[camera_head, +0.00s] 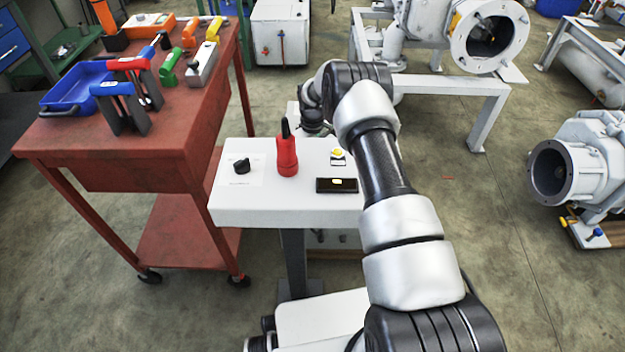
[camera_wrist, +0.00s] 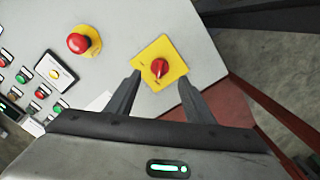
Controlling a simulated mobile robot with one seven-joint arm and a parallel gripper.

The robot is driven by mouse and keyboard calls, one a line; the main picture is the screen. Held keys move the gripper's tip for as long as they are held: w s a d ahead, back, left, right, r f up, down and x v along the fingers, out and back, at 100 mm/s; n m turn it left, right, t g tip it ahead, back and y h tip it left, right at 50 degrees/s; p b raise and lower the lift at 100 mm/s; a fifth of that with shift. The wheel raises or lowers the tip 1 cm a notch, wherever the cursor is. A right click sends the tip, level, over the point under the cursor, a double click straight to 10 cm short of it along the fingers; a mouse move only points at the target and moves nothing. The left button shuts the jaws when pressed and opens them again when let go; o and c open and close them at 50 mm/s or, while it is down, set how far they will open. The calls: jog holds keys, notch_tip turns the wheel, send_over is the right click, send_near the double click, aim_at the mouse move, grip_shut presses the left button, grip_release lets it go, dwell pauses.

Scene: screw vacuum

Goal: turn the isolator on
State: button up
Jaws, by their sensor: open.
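The isolator (camera_wrist: 160,68) is a red rotary knob on a square yellow plate, set on a pale grey panel (camera_wrist: 205,55) in the wrist view. My gripper (camera_wrist: 159,80) is open, with its two dark fingers spread to either side of the knob in the picture. The knob appears between the fingertips, and I cannot tell whether they touch it. In the camera_head view, the isolator and my gripper are not visible; my arm blocks part of the view.
A red emergency button (camera_wrist: 79,43) sits left of the isolator, near several coloured buttons. In the camera_head view, a white stand (camera_head: 255,207) carries a black knob (camera_head: 241,166) and a red object (camera_head: 287,157). A red tool cart (camera_head: 130,145) stands left.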

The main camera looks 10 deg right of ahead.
notch_tip(320, 180, down, 8)
jog(key=shift+r+b, duration=0.1)
jog(key=shift+b, duration=0.7)
jog(key=shift+c, duration=0.3)
